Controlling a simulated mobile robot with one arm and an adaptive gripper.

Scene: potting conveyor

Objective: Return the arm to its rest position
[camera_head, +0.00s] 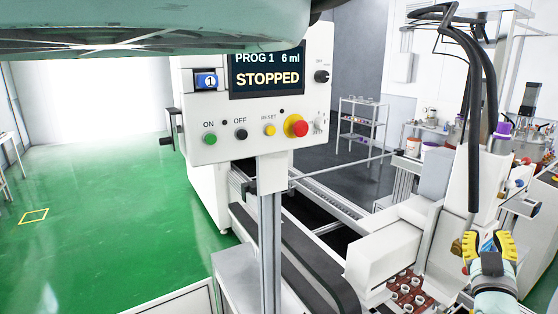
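My gripper (488,240), with yellow and black fingers, is at the lower right, in front of the white dispensing machine. A pale teal link of my arm (150,25) crosses the top left, close to the camera. Much of the arm between this link and the gripper is out of view.
A control panel (255,105) stands centre, its screen (267,72) reading "PROG 1 6 ml STOPPED". The conveyor (290,250) runs behind its post. A reddish tray (385,296) with several small parts sits left of my gripper. Open green floor (110,210) lies left.

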